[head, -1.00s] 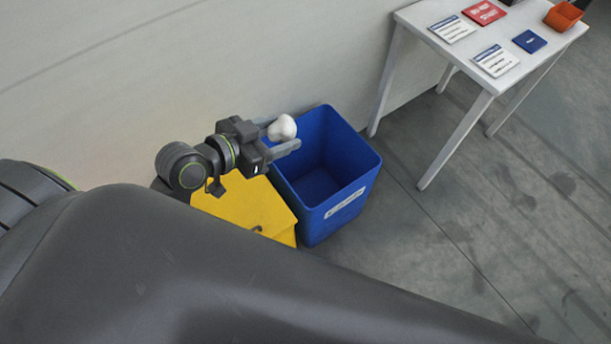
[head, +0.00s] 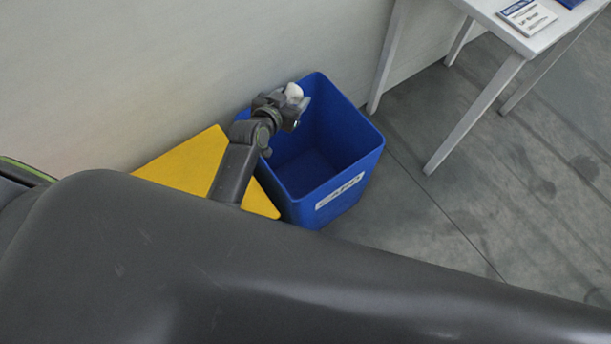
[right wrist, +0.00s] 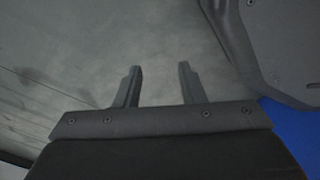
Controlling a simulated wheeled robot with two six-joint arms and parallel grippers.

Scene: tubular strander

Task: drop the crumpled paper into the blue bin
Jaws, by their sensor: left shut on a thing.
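The blue bin (head: 350,180) stands on the floor by the wall, with a white label on its front and its top open. My left gripper (head: 298,98) is shut on the crumpled paper (head: 294,91), a small white lump between its fingers. In the head view they appear over the bin's back left part; their exact height above the rim is hard to tell. My right gripper (right wrist: 160,85) shows in the right wrist view, fingers apart with only grey floor between them. It is not seen in the head view.
Grey floor right of the blue bin is free. Blue shows at the right wrist view's lower right edge.

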